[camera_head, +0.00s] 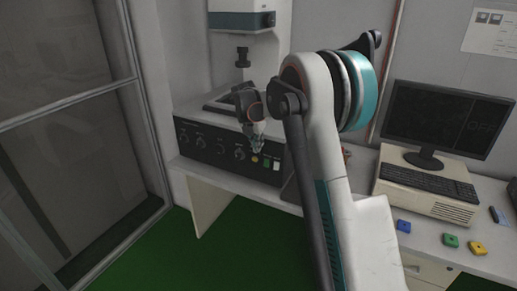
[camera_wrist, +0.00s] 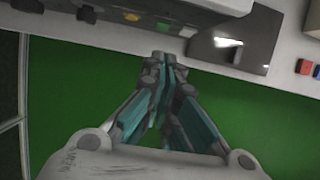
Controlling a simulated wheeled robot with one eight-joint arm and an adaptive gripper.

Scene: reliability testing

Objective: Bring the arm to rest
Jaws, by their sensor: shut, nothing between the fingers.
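My arm rises through the middle of the head view and bends toward the testing machine. My gripper (camera_head: 258,143) hangs just in front of the machine's dark control panel (camera_head: 212,146). In the wrist view my gripper (camera_wrist: 163,62) has its fingertips together with nothing between them. It points toward the front edge of the bench, with the green floor below. I cannot tell whether the fingertips touch the panel.
The testing machine (camera_head: 245,20) stands on the white bench (camera_head: 215,178). To the right are a monitor (camera_head: 445,118), a keyboard (camera_head: 430,180) and blue (camera_head: 404,226), green (camera_head: 450,240) and yellow (camera_head: 477,248) blocks. A glass-panelled frame (camera_head: 70,110) is at left. Green floor (camera_head: 190,250) is clear.

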